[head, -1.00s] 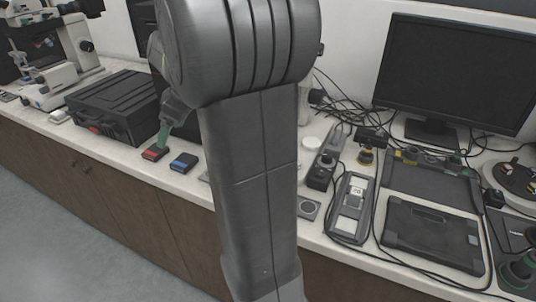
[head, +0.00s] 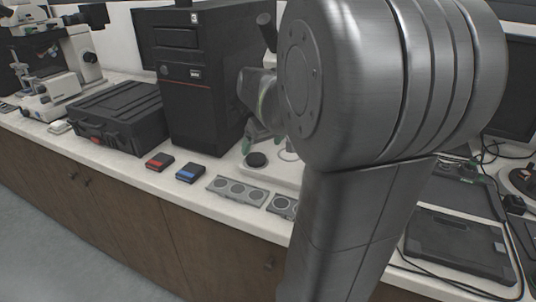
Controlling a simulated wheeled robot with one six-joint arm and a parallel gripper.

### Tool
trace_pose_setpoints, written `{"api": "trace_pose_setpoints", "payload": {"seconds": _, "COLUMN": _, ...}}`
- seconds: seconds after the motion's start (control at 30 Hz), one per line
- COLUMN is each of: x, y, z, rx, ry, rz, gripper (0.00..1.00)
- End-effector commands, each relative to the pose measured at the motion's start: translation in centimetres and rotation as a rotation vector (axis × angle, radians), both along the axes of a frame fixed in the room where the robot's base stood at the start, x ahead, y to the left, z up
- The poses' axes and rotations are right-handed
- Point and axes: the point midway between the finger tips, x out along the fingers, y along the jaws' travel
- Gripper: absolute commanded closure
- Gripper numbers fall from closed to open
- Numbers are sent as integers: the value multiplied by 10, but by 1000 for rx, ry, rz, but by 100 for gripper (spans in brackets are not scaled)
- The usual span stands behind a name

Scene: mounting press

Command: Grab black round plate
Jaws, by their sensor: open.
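A small black round plate (head: 257,159) sits on a pale tray or base (head: 266,173) on the counter, in front of the black computer tower. My gripper (head: 262,138), with greenish fingers, is open just above and beside the black round plate. Part of my gripper is hidden behind my large grey arm link, so I cannot tell whether a finger touches the plate.
A red-topped box (head: 160,162) and a blue-topped box (head: 190,173) lie near the counter's front edge. A grey strip with round recesses (head: 236,190) lies in front of the plate. The black tower (head: 190,85) stands behind. A black case (head: 117,115) is at left.

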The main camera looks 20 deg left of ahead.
Motion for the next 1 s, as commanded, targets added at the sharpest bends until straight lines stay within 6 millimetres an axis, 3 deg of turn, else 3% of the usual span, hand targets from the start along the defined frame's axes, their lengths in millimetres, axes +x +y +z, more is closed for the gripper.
{"api": "trace_pose_setpoints", "payload": {"seconds": 0.6, "x": 27, "y": 23, "z": -59, "rx": -1, "ry": 2, "rz": 0, "gripper": 20}}
{"api": "trace_pose_setpoints", "payload": {"seconds": 0.87, "x": 28, "y": 24, "z": -61, "rx": 1, "ry": -1, "rz": 0, "gripper": 20}}
{"api": "trace_pose_setpoints", "payload": {"seconds": 0.9, "x": 28, "y": 24, "z": -61, "rx": 1, "ry": -1, "rz": 0, "gripper": 22}}
{"api": "trace_pose_setpoints", "payload": {"seconds": 1.0, "x": 28, "y": 24, "z": -61, "rx": 1, "ry": -1, "rz": 0, "gripper": 42}}
